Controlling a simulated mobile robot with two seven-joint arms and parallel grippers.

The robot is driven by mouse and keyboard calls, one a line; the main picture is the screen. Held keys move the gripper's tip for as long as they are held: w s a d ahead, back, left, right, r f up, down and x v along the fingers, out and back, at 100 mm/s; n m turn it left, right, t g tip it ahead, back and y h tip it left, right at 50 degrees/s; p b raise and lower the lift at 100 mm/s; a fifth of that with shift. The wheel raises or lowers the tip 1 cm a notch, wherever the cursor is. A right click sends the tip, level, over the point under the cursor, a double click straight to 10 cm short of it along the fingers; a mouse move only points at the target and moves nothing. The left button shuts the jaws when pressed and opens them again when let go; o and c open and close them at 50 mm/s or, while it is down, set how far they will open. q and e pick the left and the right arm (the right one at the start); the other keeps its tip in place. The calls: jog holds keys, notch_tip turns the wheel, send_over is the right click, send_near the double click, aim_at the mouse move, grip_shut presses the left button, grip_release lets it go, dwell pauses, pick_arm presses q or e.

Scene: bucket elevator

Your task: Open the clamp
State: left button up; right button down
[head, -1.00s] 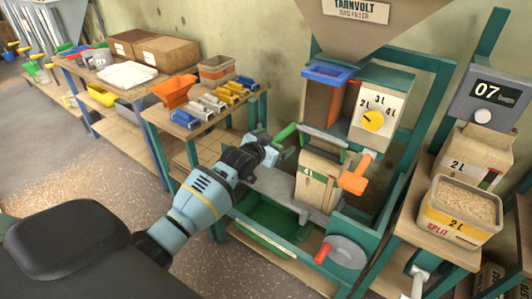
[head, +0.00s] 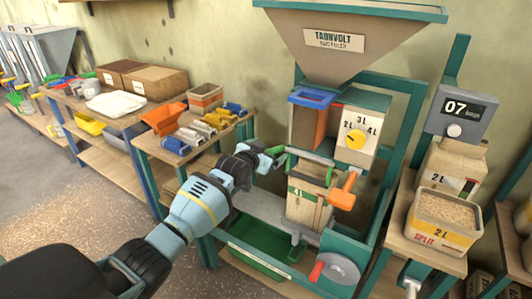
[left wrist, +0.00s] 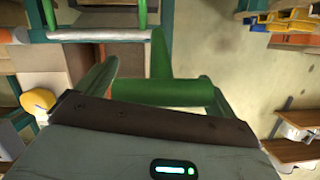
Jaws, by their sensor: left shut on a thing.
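The clamp is a pale bar (head: 310,157) with green arms above the 4L bag (head: 303,205) under the filler's spout. Its green handle (head: 279,150) sticks out to the left. My left gripper (head: 277,158) is at this handle. In the left wrist view the green handle grip (left wrist: 165,92) lies crosswise between the two fingers, which are shut on it. The pale clamp bar (left wrist: 100,35) and its green arms show beyond. The exact angle of the clamp's jaws on the bag is hard to tell. My right gripper is not in view.
The hopper (head: 345,40) hangs above. A yellow dial (head: 355,140), an orange handle (head: 342,190) and a red-handled crank (head: 338,268) are right of the bag. A scale display (head: 462,110) and a 2L grain box (head: 440,220) stand at right. A bench with scoops (head: 205,130) is at left.

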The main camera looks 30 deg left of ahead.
pick_arm(q)
jog(key=shift+r, duration=0.15)
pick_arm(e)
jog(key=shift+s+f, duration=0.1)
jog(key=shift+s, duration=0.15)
pick_arm(q)
jog(key=o, duration=1)
jog(key=shift+o, duration=0.3)
jog(key=shift+w, duration=0.1)
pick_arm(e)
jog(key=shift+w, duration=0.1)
pick_arm(q)
jog(key=shift+f, duration=0.2)
jog(key=shift+s+r, duration=0.2)
jog(key=shift+s, duration=0.3)
jog(key=p+v, duration=0.1)
jog(key=v, duration=0.5)
jog(key=shift+s+p, duration=0.3)
jog(key=shift+s, duration=0.1)
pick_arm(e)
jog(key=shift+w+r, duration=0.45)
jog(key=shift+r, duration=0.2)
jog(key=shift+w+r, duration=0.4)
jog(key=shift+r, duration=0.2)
pick_arm(q)
jog(key=shift+a+r, duration=0.1)
jog(key=shift+r, duration=0.05)
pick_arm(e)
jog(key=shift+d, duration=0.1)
